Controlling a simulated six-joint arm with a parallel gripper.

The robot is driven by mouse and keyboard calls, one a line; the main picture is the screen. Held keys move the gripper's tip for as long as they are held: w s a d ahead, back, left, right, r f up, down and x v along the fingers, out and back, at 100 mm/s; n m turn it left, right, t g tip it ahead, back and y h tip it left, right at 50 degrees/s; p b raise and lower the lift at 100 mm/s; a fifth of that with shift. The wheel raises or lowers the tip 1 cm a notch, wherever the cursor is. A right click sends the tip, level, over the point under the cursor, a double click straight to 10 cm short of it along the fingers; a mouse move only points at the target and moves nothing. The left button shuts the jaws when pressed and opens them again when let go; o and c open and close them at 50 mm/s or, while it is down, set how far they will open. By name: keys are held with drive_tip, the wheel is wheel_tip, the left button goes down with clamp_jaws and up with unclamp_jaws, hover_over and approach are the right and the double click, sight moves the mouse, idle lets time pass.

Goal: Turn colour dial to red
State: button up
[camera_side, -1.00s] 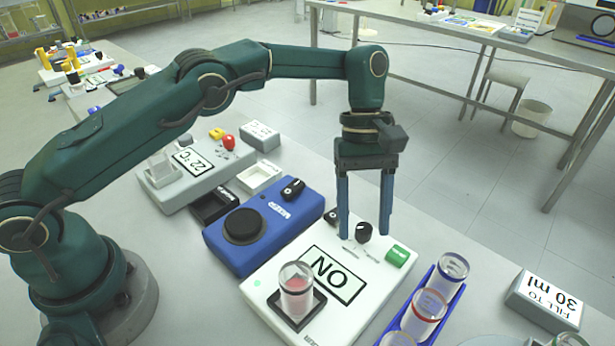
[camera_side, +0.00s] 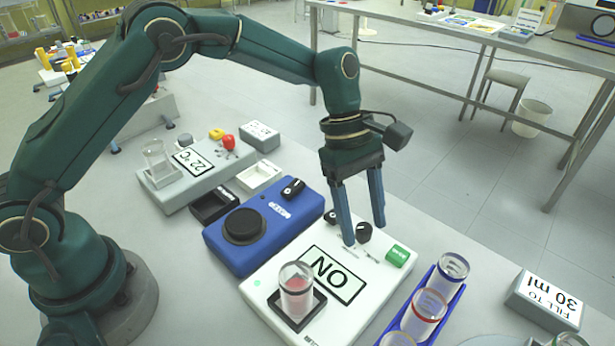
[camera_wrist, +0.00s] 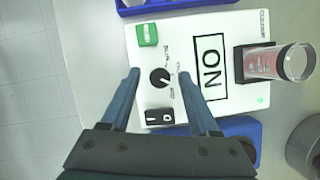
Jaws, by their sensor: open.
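The colour dial is a round black knob (camera_side: 364,232) on the white device (camera_side: 262,276), which shows "ON" on its display. In the wrist view the dial (camera_wrist: 160,78) has a white pointer mark and small lettering around it. My gripper (camera_side: 364,232) is open above the device, with its fingers pointing down near the dial. In the wrist view the two blue fingertips (camera_wrist: 159,72) stand on either side of the dial, apart from each other. I cannot tell whether either finger touches the dial. A glass beaker with pinkish liquid (camera_side: 296,290) stands in the device's black holder.
A green button (camera_side: 398,255) and a black switch (camera_side: 331,217) flank the dial. A blue mixer (camera_side: 240,262) stands left of the device. A blue rack of glass tubes (camera_side: 457,297) stands at the right, near a "FILL TO 30 ml" sign (camera_side: 547,300).

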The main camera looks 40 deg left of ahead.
drive_tip(key=n+t, duration=0.1)
drive_tip(key=n, duration=0.1)
drive_tip(key=n+t, duration=0.1)
drive_tip(key=n, duration=0.2)
drive_tip(key=shift+s+n, duration=0.2)
drive_tip(key=shift+n, duration=0.1)
drive_tip(key=n+t, duration=0.1)
drive_tip(key=n, duration=0.1)
drive_tip(key=n+t, duration=0.1)
drive_tip(key=n, duration=0.2)
drive_tip(key=shift+s+d+y, duration=0.1)
drive_tip(key=shift+y, duration=0.3)
drive_tip(key=shift+r+n, duration=0.2)
drive_tip(key=shift+n, duration=0.3)
drive_tip(key=v, duration=0.5)
drive_tip(key=s+a+r+m+t+y, duration=0.1)
drive_tip(key=s+a+r+m+t, duration=0.3)
drive_tip(key=a+r+m, duration=0.45)
drive_tip(key=s+a+m+y, duration=0.1)
drive_tip(key=s+a+m, duration=0.2)
drive_tip(key=m, duration=0.6)
drive_tip(key=s+a+m+g+y, duration=0.1)
drive_tip(key=s+a+m, duration=0.2)
drive_tip(key=s+m, duration=0.4)
drive_tip(key=shift+m, duration=1.65)
